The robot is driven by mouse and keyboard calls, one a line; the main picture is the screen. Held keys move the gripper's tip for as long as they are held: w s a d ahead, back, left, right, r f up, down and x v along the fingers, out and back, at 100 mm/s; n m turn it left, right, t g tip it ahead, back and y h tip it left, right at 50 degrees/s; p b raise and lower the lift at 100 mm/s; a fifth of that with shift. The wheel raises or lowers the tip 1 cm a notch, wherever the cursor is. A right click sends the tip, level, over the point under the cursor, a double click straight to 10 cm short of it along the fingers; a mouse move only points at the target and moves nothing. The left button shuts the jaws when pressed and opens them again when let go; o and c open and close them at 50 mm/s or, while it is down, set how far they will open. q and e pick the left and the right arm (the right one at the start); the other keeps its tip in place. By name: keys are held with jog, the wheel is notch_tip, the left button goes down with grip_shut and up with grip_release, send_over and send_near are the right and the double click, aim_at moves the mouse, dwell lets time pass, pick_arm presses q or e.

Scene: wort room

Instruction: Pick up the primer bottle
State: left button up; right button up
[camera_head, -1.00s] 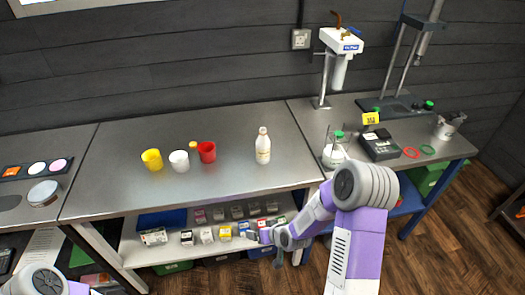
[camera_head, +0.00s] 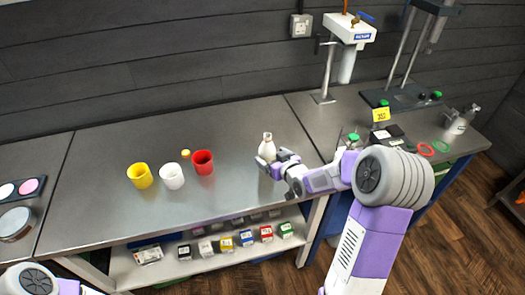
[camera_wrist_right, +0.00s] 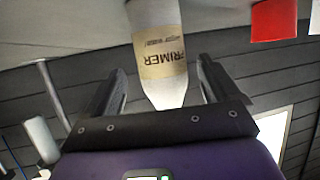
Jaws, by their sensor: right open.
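The primer bottle (camera_head: 267,147) is a white bottle standing upright on the steel bench. In the right wrist view the bottle (camera_wrist_right: 158,25) appears upside down, with a tan label reading PRIMER. My right gripper (camera_head: 273,165) is at the bottle, and its fingers hide the bottle's lower part in the head view. In the wrist view the right gripper (camera_wrist_right: 156,78) is open, with one finger on each side of the bottle's image and visible gaps. Whether the bottle is fully between the fingers I cannot tell. My left gripper is out of view.
Yellow (camera_head: 139,177), white (camera_head: 172,177) and red (camera_head: 203,163) cups stand left of the bottle, beside a small yellow object (camera_head: 185,154). Small boxes line the shelf below. A tap stand (camera_head: 323,97) is behind right. Clear bench lies between the cups and bottle.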

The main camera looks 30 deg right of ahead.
aim_at(265, 152)
jog(key=shift+x, duration=2.75)
jog(key=shift+a, duration=0.15)
jog(key=shift+c, duration=0.3)
jog(key=c, duration=0.9)
jog(key=shift+c, duration=1.2)
jog(key=shift+r, duration=0.15)
